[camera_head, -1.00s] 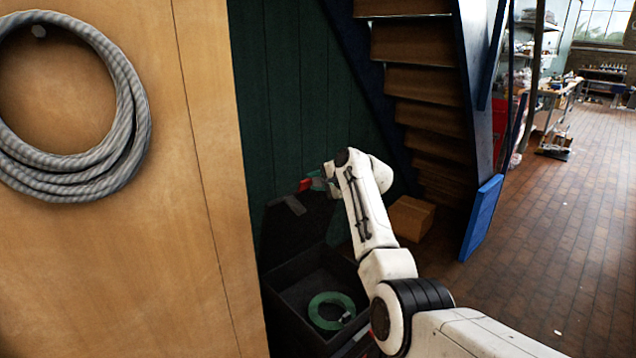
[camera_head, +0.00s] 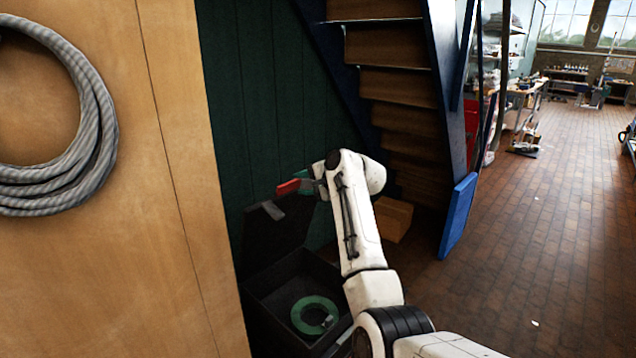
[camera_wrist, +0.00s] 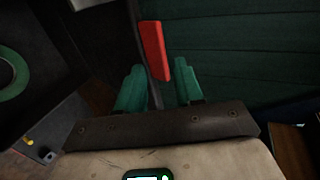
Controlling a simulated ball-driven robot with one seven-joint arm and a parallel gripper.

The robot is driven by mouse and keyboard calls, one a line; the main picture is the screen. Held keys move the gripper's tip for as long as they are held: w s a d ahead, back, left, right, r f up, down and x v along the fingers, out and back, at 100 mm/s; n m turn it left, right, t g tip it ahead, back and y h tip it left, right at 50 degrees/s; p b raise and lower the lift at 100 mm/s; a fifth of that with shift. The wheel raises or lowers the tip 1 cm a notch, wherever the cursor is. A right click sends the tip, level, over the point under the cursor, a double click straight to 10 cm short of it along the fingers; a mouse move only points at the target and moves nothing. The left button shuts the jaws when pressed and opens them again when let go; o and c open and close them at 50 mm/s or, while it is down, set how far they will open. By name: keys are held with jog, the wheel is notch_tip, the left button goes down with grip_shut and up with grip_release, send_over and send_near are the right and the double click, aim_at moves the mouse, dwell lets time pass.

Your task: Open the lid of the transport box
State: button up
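The black transport box (camera_head: 262,290) stands on the floor in the lower middle of the head view. Its lid (camera_head: 268,236) is raised and leans back near the dark green wall. A green ring (camera_head: 314,315) lies inside; part of it shows in the wrist view (camera_wrist: 12,75). My gripper (camera_head: 306,184) is at the raised lid's upper right. In the wrist view its two green fingers (camera_wrist: 160,88) are apart, with a dark edge, apparently the lid's, running between them. A red piece (camera_wrist: 154,50) shows just beyond the fingertips; I cannot tell what it is fixed to.
A wooden panel with a coiled grey hose (camera_head: 60,130) stands close at the left. A wooden staircase (camera_head: 395,90) with a blue side rises behind. A cardboard box (camera_head: 392,218) sits under it. The brick floor (camera_head: 530,240) to the right is open.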

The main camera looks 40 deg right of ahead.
jog(key=v, duration=0.6)
jog(key=shift+b, duration=0.35)
jog(key=s+a+f+n+g, duration=0.35)
jog(key=s+a+f, duration=0.4)
jog(key=f, duration=0.45)
jog(key=s+a+f+n+g, duration=0.35)
jog(key=s+a+f, duration=0.4)
jog(key=f, duration=0.45)
jog(key=s+a+f+n+g, duration=0.1)
jog(key=s+a+f+n, duration=0.2)
jog(key=s, duration=0.7)
jog(key=s+a+f+n+g, duration=0.2)
jog(key=s+a+n, duration=0.1)
jog(key=s, duration=0.7)
jog(key=s+a+f+n+g, duration=0.2)
jog(key=s+a+f+n, duration=0.1)
jog(key=s, duration=0.7)
jog(key=shift+a+f+n+h, duration=0.35)
jog(key=shift+a+n, duration=0.15)
jog(key=shift+a, duration=0.45)
